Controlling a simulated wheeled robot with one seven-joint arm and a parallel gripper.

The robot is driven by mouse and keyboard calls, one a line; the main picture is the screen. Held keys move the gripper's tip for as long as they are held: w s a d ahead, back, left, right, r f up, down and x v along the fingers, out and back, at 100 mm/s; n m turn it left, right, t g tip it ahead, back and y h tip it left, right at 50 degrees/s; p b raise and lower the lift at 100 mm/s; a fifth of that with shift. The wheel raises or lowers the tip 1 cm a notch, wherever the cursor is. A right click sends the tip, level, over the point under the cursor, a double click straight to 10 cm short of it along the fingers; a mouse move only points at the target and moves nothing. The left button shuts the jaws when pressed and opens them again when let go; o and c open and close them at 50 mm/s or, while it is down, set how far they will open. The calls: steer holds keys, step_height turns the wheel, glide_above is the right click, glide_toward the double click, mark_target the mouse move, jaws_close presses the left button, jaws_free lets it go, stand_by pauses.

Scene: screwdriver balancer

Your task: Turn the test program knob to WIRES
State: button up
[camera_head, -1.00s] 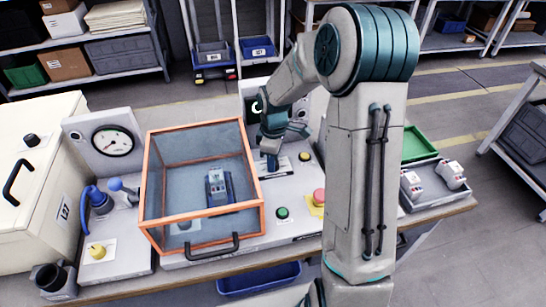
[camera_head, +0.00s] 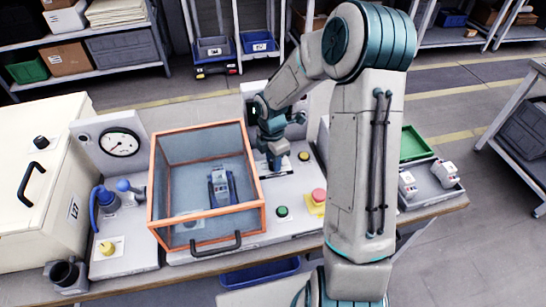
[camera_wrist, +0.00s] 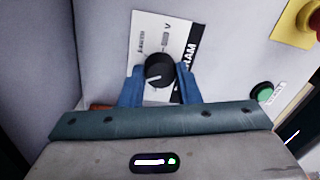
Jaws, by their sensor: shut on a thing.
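The black test program knob (camera_wrist: 159,70) sits on a white and black label card (camera_wrist: 148,32) in the wrist view. Its white pointer line faces the lower left side of the picture. Printing on the card is turned and mostly too small to read; a "V" and "RAM" show. My gripper (camera_wrist: 160,84) has its two blue fingers on either side of the knob, shut on it. In the head view my gripper (camera_head: 274,167) reaches down to the panel beside the clear box, and it hides the knob.
An orange-framed clear box (camera_head: 207,212) with a device inside stands just left of my gripper. A dial gauge (camera_head: 119,143) stands at left.

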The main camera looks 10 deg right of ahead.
mark_target(272, 161)
steer(key=shift+n, duration=0.3)
steer(key=o, duration=1)
steer(key=r, duration=1.4)
steer(key=shift+w+a, duration=0.1)
steer(key=shift+w, duration=0.25)
steer(key=shift+f, duration=0.1)
steer(key=s+r+m+t, duration=0.1)
steer(key=s+r+m, duration=0.1)
steer(key=s+m, duration=0.5)
steer(key=s+r+m+t, duration=0.1)
steer(key=s+r+m, duration=0.1)
steer(key=s+m, duration=0.5)
steer(key=s+r+m+t, duration=0.1)
steer(key=s+r+m, duration=0.1)
steer(key=s+m, duration=0.5)
steer(key=shift+s+d+r+m+t, duration=0.15)
steer(key=shift+s+r+m, duration=0.05)
steer(key=shift+s, duration=0.2)
steer(key=shift+s+d+r+m+t, duration=0.1)
steer(key=shift+s+r+m+t, duration=0.1)
steer(key=shift+s, duration=0.2)
